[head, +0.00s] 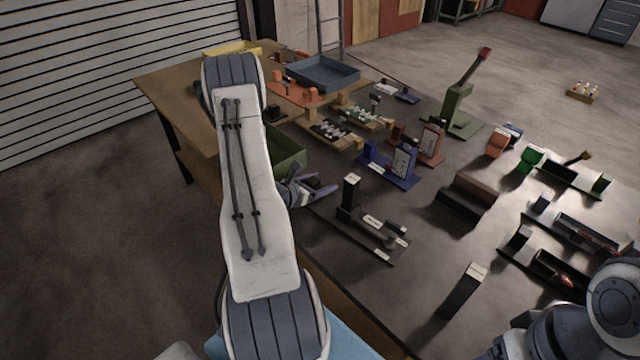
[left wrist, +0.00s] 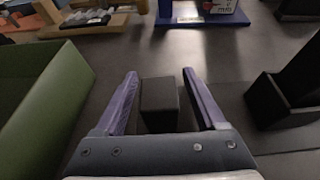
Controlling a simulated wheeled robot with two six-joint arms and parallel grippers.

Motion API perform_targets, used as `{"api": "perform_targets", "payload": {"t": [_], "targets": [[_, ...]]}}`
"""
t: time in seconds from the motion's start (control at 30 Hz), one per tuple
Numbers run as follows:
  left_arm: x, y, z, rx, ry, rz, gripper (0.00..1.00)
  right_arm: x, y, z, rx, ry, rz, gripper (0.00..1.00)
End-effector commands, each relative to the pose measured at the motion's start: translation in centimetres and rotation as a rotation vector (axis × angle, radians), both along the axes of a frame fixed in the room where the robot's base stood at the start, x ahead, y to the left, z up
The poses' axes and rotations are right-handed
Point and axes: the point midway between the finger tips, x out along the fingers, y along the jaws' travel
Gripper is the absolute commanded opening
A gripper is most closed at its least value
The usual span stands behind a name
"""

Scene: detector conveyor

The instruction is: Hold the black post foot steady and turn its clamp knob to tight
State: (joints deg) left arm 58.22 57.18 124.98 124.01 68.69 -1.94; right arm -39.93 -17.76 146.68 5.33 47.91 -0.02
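A black post (head: 349,197) with a pale top stands on a dark base plate (head: 375,255) with white labels, right of my left gripper in the head view. A short dark upright part (head: 391,241) on that plate may be the clamp knob; I cannot tell its setting. My left gripper (head: 326,190) has its purple fingers spread, apart from the post. In the left wrist view, a small black block (left wrist: 159,105) shows between the open fingers (left wrist: 161,88); I cannot tell whether either finger touches it. A larger black piece (left wrist: 290,88) is at the right there. My right gripper is out of view.
A green bin (head: 288,155) is close beside my left gripper and also shows in the left wrist view (left wrist: 40,105). Blue (head: 390,172) and red (head: 425,148) stands are behind. Another black post (head: 463,292) with a pale top stands nearer. Bare tabletop lies between fixtures.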

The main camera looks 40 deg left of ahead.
Motion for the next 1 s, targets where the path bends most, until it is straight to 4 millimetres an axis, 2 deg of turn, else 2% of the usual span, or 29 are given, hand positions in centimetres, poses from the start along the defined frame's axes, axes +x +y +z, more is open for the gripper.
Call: {"api": "perform_targets", "payload": {"t": [0.03,0.17,0.2,1.0], "targets": [[-0.01,-0.01,0.01,0.0,0.0,0.0,0.57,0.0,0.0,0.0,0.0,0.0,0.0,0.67],[-0.01,-0.02,0.02,0.0,0.0,0.0,0.07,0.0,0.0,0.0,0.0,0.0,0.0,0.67],[-0.01,-0.02,0.03,0.0,0.0,0.0,0.0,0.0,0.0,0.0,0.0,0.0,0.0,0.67],[-0.02,-0.04,0.05,0.0,0.0,-0.001,0.0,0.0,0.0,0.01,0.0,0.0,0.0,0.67]]}}
